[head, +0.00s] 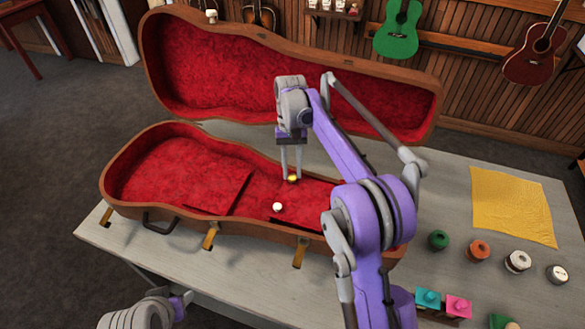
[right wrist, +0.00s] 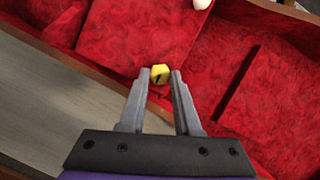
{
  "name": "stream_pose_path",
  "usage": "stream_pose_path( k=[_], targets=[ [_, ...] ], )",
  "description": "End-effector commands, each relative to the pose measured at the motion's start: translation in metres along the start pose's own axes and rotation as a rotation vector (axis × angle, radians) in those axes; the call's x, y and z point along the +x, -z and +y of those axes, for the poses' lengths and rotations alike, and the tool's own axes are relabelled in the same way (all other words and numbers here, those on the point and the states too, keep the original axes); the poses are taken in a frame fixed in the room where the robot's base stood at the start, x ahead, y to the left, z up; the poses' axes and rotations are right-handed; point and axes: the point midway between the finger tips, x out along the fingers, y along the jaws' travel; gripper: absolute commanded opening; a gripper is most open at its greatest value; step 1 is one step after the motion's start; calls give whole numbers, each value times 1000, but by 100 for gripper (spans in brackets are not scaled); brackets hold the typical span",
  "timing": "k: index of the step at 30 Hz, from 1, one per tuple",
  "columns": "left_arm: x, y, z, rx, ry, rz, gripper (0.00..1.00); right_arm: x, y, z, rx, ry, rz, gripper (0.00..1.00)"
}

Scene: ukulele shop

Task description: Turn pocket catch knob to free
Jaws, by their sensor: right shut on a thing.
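The pocket catch knob (head: 292,179) is small and yellow, inside the red-lined ukulele case (head: 124,208). My right gripper (head: 292,175) points straight down over it, and its fingers are shut on the knob. In the right wrist view the yellow knob (right wrist: 159,74) sits between the two fingertips (right wrist: 160,76), with a dark mark on its face. A white round knob (head: 277,207) stands nearby in the case, nearer the front; it also shows at the top of the right wrist view (right wrist: 201,3). My left arm shows at the lower left, but its fingertips are out of sight.
The case lid (head: 200,65) stands open behind. Gold latches (head: 210,236) and a handle (head: 160,222) line the case front. Right of it on the table (head: 420,215) are a yellow cloth (head: 510,205), several small jars (head: 478,250) and coloured blocks (head: 458,306).

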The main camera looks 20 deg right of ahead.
Motion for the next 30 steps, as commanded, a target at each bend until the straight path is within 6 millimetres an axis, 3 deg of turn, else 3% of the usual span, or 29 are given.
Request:
stream_pose_path(
  k=[16,17,21,30],
  targets=[
    [0,0,0,0,0,0,50,0,0,0,-23,-9,0,0],
    [0,0,0,0,0,0,50,0,0,0,-22,-9,0,35],
    [0,0,0,0,0,0,50,0,0,0,-22,-9,0,60],
    [0,0,0,0,0,0,50,0,0,0,-22,-9,0,62]
  ],
)
